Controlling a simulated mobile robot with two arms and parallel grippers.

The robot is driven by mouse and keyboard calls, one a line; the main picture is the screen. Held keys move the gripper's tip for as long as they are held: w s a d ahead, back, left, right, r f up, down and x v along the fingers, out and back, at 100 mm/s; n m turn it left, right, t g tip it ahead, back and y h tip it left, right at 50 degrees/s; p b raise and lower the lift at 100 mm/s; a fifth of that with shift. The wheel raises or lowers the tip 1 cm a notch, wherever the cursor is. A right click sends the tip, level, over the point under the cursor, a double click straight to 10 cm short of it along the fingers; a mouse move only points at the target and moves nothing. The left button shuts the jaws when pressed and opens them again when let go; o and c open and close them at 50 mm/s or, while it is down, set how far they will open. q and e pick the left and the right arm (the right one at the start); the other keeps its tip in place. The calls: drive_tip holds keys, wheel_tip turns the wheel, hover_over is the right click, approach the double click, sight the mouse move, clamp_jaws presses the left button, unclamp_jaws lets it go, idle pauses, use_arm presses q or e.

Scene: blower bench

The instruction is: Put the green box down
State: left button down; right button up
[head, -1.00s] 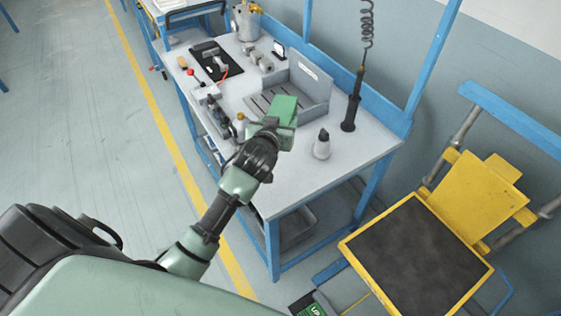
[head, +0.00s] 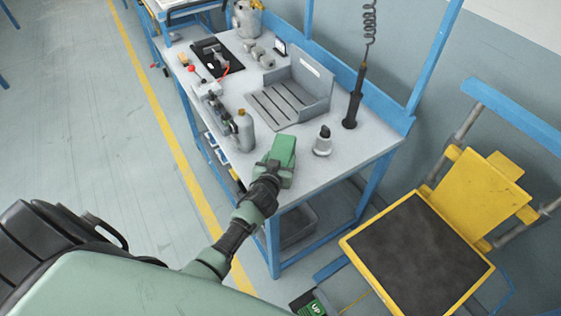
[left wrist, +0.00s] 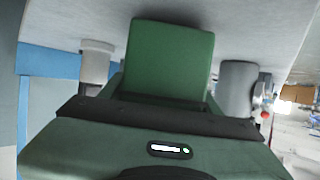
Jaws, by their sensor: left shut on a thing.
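The green box (head: 284,149) is in my left gripper (head: 273,172), near the front part of the workbench top (head: 329,169). In the left wrist view the green box (left wrist: 168,58) stands out beyond my left gripper (left wrist: 160,108), which is shut on it. The bench surface shows close behind the box in that view; I cannot tell whether the box touches it. My right gripper is not in view.
A white bottle with a dark cap (head: 323,142) stands right of the box. A grey slatted fixture (head: 291,98) lies behind. A black hanging tool (head: 353,100) is further right. Bare bench lies around the box.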

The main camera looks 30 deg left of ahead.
use_arm(q)
drive_tip(key=shift+w+f, duration=0.15)
drive_tip(key=shift+f, duration=0.1)
drive_tip(key=shift+f, duration=0.1)
drive_tip(key=shift+c, duration=1.8)
unclamp_jaws()
drive_tip(key=shift+f, duration=0.15)
drive_tip(key=shift+r, duration=0.2)
drive_tip(key=shift+s+d, duration=0.15)
drive_tip(key=shift+s, duration=0.35)
drive_tip(key=v, duration=1.1)
drive_tip(key=shift+s+r+b, duration=0.1)
drive_tip(key=shift+b, duration=0.2)
